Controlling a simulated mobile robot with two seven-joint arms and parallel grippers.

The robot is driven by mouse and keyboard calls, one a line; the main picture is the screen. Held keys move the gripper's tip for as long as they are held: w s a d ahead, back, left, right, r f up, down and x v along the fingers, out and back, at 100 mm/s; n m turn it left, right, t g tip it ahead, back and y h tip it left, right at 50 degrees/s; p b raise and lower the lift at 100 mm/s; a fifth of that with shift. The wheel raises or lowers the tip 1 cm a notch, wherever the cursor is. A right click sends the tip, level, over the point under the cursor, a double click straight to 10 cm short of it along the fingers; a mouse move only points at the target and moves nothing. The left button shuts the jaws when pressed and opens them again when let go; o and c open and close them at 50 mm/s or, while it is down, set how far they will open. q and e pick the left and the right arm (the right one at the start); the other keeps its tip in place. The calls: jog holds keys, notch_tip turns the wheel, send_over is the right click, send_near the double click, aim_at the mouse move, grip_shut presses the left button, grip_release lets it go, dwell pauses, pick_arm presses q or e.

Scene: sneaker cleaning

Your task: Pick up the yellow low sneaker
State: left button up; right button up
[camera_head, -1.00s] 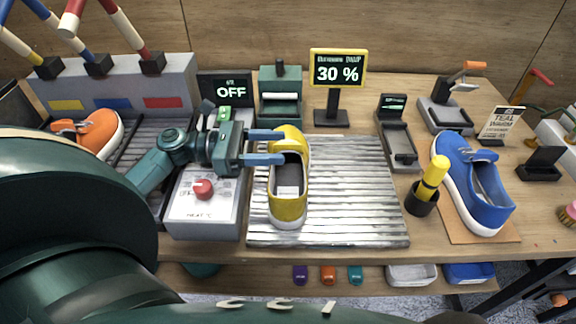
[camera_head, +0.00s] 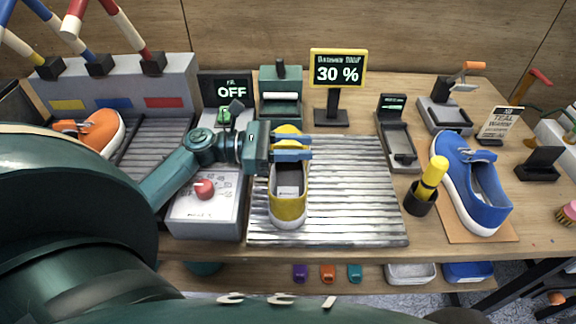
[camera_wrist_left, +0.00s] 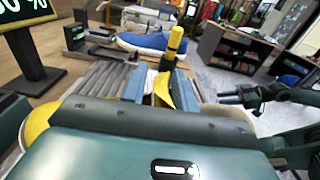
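The yellow low sneaker (camera_head: 288,207) stands upright on the ribbed metal mat, one end toward the front. My left gripper (camera_head: 293,147) is over its far part, fingers pointing right. In the left wrist view, the two blue fingers (camera_wrist_left: 158,90) stand apart with a yellow flap (camera_wrist_left: 162,88) of the sneaker between them. The flap is close to the right-hand finger; contact is not clear. My right gripper (camera_wrist_left: 240,98) appears at the right of the left wrist view, too small to judge.
A heater box with a red knob (camera_head: 204,188) stands left of the ribbed mat (camera_head: 350,200). A yellow-handled brush in a black cup (camera_head: 420,195) and a blue sneaker (camera_head: 478,190) are on the right. A 30 % sign (camera_head: 338,69) stands behind. The mat's right part is clear.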

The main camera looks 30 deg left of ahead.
pick_arm(q)
grip_shut()
dwell(0.4)
